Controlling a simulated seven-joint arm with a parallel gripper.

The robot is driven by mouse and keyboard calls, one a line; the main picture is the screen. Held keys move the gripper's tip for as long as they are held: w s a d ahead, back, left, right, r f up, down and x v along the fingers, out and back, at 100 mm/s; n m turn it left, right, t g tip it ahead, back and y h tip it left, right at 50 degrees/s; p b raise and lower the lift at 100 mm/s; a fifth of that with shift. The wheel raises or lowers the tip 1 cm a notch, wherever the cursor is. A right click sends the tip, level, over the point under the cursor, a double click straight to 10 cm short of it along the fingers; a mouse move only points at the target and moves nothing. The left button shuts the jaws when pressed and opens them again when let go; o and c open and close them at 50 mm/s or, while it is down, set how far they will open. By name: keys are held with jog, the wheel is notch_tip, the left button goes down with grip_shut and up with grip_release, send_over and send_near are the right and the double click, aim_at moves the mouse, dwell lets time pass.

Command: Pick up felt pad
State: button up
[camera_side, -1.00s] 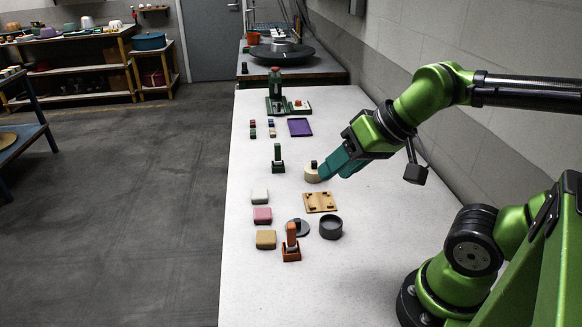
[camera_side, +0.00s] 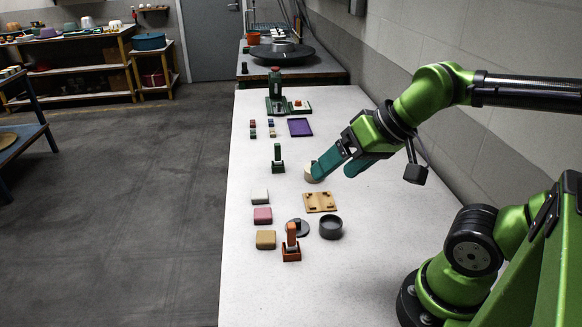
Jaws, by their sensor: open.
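Three rounded square pads lie in a column on the left of the pale table: a whitish pad (camera_side: 260,197), a pink pad (camera_side: 262,215) and a tan pad (camera_side: 265,239). I cannot tell which of them is the felt pad. My gripper (camera_side: 332,174) has teal fingers spread apart, with nothing seen between them. It is to the right of the pads and farther back. One finger partly hides a round cream piece (camera_side: 308,172); I cannot tell whether they touch.
A wooden plate (camera_side: 320,202), dark round cup (camera_side: 331,227), grey disc (camera_side: 303,233) and orange stamp-like piece (camera_side: 291,245) are near the pads. A green upright piece (camera_side: 278,160), purple tray (camera_side: 300,127) and green press (camera_side: 275,100) are farther back. The table's left strip is clear.

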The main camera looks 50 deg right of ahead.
jog(key=m+g+h, duration=0.2)
jog(key=m+g, duration=0.5)
jog(key=m, duration=1.6)
send_over(263, 213)
notch_tip(263, 213, down, 19)
jog(key=shift+w+a+r, duration=0.1)
jog(key=shift+a+r, duration=0.05)
jog(key=shift+r, duration=0.05)
jog(key=shift+f, duration=2.7)
